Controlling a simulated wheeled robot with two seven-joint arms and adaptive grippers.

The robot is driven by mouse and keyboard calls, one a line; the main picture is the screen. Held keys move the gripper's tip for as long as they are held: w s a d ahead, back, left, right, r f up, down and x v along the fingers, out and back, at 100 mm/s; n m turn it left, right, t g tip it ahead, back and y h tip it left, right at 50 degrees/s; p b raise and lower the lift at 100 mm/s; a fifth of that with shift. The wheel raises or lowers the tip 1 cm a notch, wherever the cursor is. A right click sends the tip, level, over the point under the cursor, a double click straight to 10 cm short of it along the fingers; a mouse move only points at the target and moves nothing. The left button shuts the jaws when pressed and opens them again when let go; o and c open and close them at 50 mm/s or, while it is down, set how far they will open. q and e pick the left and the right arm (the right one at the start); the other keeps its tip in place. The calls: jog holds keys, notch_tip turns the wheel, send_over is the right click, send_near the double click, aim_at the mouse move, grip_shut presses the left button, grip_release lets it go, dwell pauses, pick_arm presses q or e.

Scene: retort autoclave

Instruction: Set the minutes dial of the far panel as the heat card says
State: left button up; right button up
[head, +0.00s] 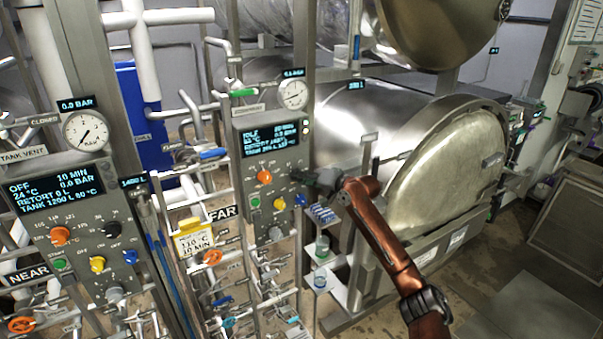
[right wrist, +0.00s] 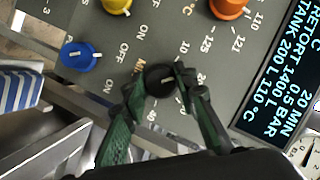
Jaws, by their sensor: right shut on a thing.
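The far panel (head: 239,158) is a grey box with a lit display, beside the FAR sign. Its minutes dial (right wrist: 160,79) is a black knob with a pale pointer line, among printed numbers. My right gripper (right wrist: 160,88) is shut on this dial, one finger on each side; in the head view the gripper (head: 306,178) covers the dial. The display (right wrist: 283,85) shows 20 MIN; it also shows in the head view (head: 270,139). The yellow-topped heat card (head: 193,241) hangs left of the panel and reads 110 °C, 10 MIN. My left gripper is not in view.
The far panel's orange knob (head: 264,177), yellow knob (head: 279,204) and blue knob (head: 300,200) sit near the gripper. The near panel (head: 80,215) stands at the left. Pipes and valves fill the space below. The large steel retort (head: 455,160) is behind my right arm.

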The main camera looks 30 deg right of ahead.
jog(key=shift+a+n+g+h+p, duration=0.1)
jog(key=shift+n+g+h+p, duration=0.1)
jog(key=shift+n+h+p, duration=0.85)
jog(key=shift+n+g+h+p, duration=0.2)
jog(key=shift+n+h+p, duration=0.35)
jog(key=shift+n+p, duration=0.95)
jog(key=shift+f, duration=0.15)
jog(key=o, duration=1.2)
jog(key=shift+c, duration=0.2)
jog(key=v, duration=1.2)
